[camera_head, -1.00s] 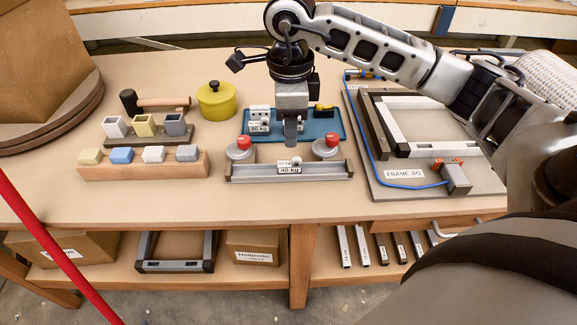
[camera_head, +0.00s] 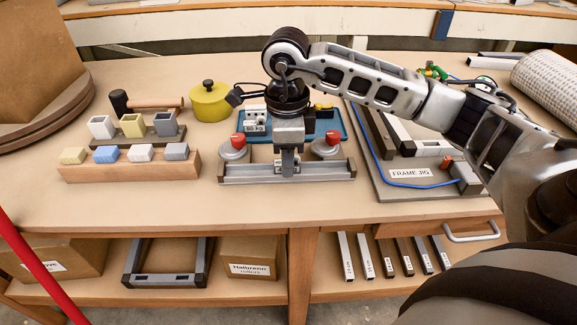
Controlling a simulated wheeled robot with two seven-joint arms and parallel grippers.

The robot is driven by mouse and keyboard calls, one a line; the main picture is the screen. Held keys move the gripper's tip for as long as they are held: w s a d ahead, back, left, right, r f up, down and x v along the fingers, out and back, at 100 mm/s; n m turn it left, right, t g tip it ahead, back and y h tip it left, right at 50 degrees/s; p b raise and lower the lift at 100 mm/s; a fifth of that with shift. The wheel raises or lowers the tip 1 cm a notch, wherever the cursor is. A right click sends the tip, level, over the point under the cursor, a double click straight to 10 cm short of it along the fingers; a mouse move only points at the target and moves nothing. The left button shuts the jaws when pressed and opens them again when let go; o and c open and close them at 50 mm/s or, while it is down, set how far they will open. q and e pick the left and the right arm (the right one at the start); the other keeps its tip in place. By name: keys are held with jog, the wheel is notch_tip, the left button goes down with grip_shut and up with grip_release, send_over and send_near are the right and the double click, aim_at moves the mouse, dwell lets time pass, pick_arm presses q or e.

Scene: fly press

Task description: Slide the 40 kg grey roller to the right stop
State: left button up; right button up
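A low grey metal rail (camera_head: 322,172) lies near the front of the bench, with dark end blocks. The right end block (camera_head: 350,168) is at its right end. My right gripper (camera_head: 288,170) points straight down at the middle of the rail. The grey roller with the 40 kg label is hidden or nearly hidden behind its fingers. The fingers overlap in this view, so I cannot tell whether they are open, shut or touching the roller. My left gripper is not in view.
Two red-topped grey knobs (camera_head: 326,146) (camera_head: 236,148) stand behind the rail. A blue tray (camera_head: 333,122) with an 80 kg labelled piece is behind. The frame jig (camera_head: 410,185) is at right, a wooden block row (camera_head: 130,170) at left. The bench front is clear.

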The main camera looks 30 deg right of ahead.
jog(key=c, duration=0.5)
jog(key=shift+c, duration=0.5)
jog(key=shift+d, duration=0.1)
jog(key=shift+s+d, duration=0.65)
jog(key=shift+d, duration=0.3)
jog(key=shift+b, duration=0.3)
jog(key=shift+s+d+b, duration=0.15)
jog(key=shift+s+d, duration=0.15)
jog(key=shift+d, duration=0.2)
jog(key=shift+s+d+b, duration=0.15)
jog(key=shift+s+d, duration=0.15)
jog(key=shift+d, duration=0.2)
jog(key=shift+s+d+b, duration=0.2)
jog(key=shift+s+d, duration=0.15)
jog(key=shift+d, duration=0.2)
jog(key=shift+s+d+b, duration=0.2)
jog(key=shift+s+d, duration=0.1)
jog(key=shift+d, duration=0.2)
